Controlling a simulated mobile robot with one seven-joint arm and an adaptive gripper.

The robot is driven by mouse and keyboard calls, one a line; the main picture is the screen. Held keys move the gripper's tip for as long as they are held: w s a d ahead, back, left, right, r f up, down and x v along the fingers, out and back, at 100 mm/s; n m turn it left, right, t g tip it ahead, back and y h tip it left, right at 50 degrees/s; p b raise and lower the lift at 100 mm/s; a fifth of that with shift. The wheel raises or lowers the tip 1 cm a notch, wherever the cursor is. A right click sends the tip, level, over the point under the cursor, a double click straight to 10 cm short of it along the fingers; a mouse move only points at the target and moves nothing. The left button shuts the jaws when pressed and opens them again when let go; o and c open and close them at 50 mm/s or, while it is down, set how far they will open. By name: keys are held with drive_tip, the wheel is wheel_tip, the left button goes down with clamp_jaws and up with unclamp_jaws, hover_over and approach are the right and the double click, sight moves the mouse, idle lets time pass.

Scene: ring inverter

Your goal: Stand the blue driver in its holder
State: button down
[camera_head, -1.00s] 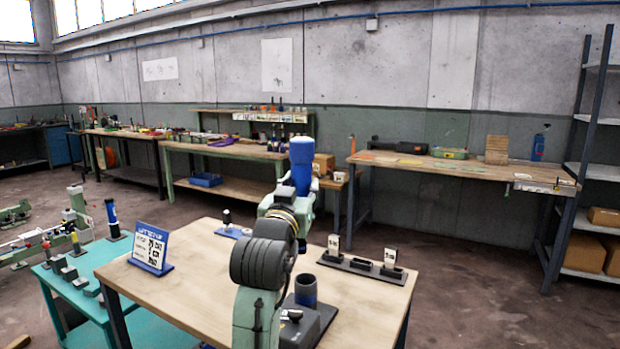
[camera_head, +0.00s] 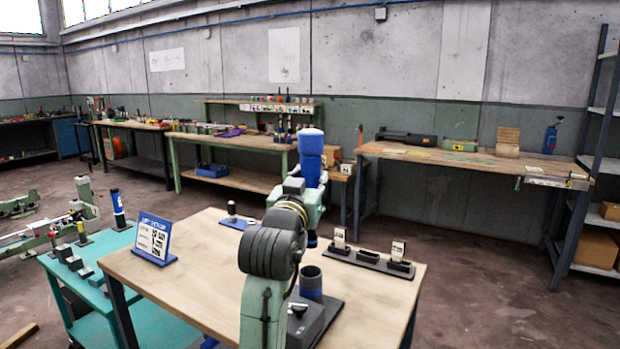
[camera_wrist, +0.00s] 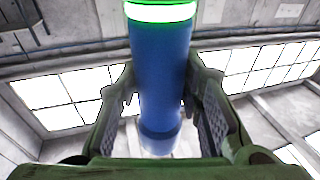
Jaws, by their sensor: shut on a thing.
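The blue driver (camera_head: 310,150) is upright in my gripper (camera_head: 309,186), above the wooden worktable (camera_head: 190,277). Its dark lower end shows below the gripper and is apart from the table. In the wrist view, the driver (camera_wrist: 160,75) runs between the two fingers of my gripper (camera_wrist: 160,115), with a bright green and white band near the top edge. A dark round cup (camera_head: 311,284), which looks like the holder, stands beside a grey block, below the driver in the picture. My arm partly covers that area, and the cup's inside is hard to see.
A blue-framed sign (camera_head: 155,240) stands at the table's left. A dark tray (camera_head: 368,261) with small labelled stands lies at the right. A small blue base (camera_head: 238,223) with a dark peg is at the back. The table's middle left is clear.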

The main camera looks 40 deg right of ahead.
sight(311, 245)
wheel_tip(311, 245, down, 14)
drive_tip(key=b, duration=0.8)
drive_tip(key=shift+r, duration=0.25)
drive_tip(key=shift+s+f+b, duration=0.15)
drive_tip(key=shift+f+b, duration=0.55)
drive_tip(key=shift+f, duration=0.15)
drive_tip(key=shift+d+f, duration=0.1)
drive_tip(key=c, duration=1)
unclamp_jaws()
drive_tip(key=shift+s, duration=0.1)
drive_tip(key=shift+c, duration=0.2)
drive_tip(key=shift+f, duration=0.15)
drive_tip(key=r+v, duration=0.1)
drive_tip(key=v, duration=1.1)
drive_tip(key=shift+a+r+h, duration=0.3)
drive_tip(key=shift+a+r, duration=0.05)
drive_tip(key=shift+r, duration=0.25)
